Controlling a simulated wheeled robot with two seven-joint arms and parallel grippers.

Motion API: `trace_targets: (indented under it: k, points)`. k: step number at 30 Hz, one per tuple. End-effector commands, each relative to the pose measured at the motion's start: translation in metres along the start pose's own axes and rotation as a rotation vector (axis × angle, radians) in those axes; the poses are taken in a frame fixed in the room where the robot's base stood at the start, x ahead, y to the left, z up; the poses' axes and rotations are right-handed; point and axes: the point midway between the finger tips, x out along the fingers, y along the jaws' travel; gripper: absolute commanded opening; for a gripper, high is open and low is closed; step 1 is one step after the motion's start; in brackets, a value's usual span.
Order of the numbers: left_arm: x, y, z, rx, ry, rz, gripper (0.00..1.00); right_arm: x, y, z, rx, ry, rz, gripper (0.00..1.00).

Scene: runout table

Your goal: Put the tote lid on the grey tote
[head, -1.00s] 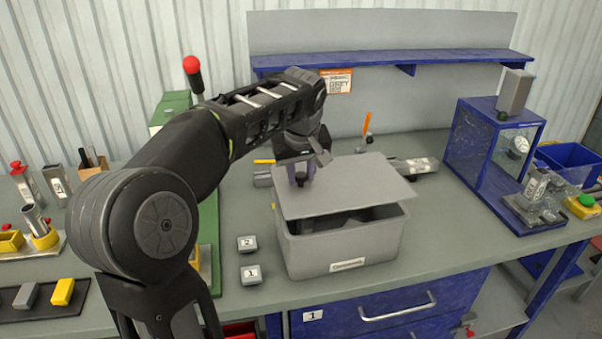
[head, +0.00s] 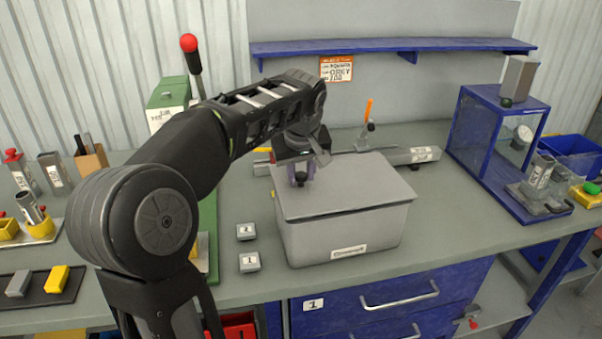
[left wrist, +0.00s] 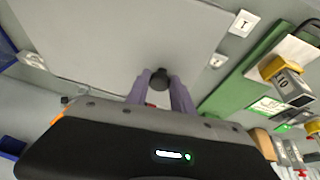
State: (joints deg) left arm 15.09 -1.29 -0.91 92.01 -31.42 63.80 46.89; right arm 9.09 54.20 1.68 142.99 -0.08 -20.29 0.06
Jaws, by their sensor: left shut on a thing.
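The grey tote (head: 345,240) stands on the bench with a white label on its front. The flat grey tote lid (head: 350,185) lies over the tote's top, and its edges look about in line with the rim. In the left wrist view the lid (left wrist: 110,40) fills much of the upper left. My left gripper (head: 301,178) is over the lid's left part, shut on its dark round knob (left wrist: 159,79). The fingers show on both sides of the knob in the left wrist view (left wrist: 160,88). The tote's inside is hidden. My right gripper is not in view.
Two small numbered blocks (head: 249,262) sit left of the tote. A blue frame fixture (head: 490,150) stands at right. Bench top between tote and fixture is clear.

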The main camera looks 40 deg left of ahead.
Motion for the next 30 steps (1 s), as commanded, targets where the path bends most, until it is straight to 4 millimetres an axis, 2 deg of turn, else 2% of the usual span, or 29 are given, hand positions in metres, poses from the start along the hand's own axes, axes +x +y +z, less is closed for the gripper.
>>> trace_targets:
  k: [21,22,30]
  points:
    - [0.01,-0.0009,0.004,0.0,0.001,0.001,0.0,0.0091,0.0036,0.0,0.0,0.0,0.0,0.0]
    - [0.0099,-0.0009,0.0039,0.0,0.001,0.001,0.29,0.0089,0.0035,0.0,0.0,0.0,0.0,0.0]
    - [0.0096,-0.001,0.0039,0.0,0.0,0.0,0.51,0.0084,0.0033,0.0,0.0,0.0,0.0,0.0]
